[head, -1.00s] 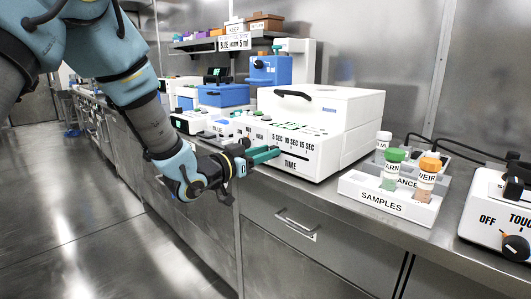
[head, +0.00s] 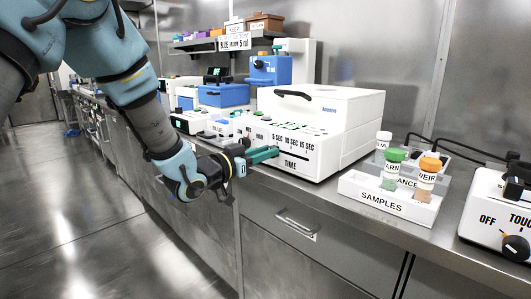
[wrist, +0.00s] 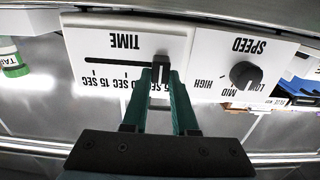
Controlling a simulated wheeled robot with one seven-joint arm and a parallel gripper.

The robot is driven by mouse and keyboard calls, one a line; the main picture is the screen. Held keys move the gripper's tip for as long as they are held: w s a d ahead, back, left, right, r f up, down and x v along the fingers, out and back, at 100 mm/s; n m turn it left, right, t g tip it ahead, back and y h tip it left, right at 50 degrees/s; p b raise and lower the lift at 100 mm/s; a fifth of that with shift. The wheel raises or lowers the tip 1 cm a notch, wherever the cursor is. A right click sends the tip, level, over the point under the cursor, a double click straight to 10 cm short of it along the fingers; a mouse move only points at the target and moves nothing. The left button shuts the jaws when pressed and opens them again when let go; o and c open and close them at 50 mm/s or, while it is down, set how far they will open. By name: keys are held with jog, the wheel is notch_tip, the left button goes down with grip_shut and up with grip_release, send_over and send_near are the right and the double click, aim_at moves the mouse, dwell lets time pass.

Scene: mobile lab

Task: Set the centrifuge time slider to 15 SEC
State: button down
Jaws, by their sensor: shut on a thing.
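The centrifuge (head: 325,125) is a white box with a black handle on its lid, standing on the steel counter. Its front panel carries a TIME slider with 5, 10 and 15 SEC marks. In the wrist view the panel is upside down, with the slider slot (wrist: 115,63) running left toward 15 SEC. The dark slider knob (wrist: 161,68) stands at the slot's right end, by the partly hidden 5 SEC mark. My gripper (head: 272,153) reaches the panel from the left in the head view. Its green fingers (wrist: 162,78) are shut on the knob, one on each side.
A SPEED dial (wrist: 245,75) sits to the right of the slider in the wrist view. A SAMPLES rack (head: 388,205) with capped vials stands right of the centrifuge, near the counter's front edge. A drawer handle (head: 297,226) protrudes below the counter. The aisle floor is clear.

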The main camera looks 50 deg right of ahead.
dwell(0.4)
jog(key=s+b, duration=0.1)
jog(key=s, duration=0.2)
jog(key=s+b, duration=0.1)
jog(key=s, duration=0.2)
jog(key=s+b, duration=0.1)
jog(key=s, duration=0.3)
jog(key=shift+a, duration=0.25)
jog(key=shift+s, duration=0.1)
jog(key=c, duration=0.7)
grip_release()
jog(key=shift+a, duration=0.15)
jog(key=a, duration=1)
jog(key=shift+w+a+b, duration=0.3)
jog(key=shift+w, duration=0.05)
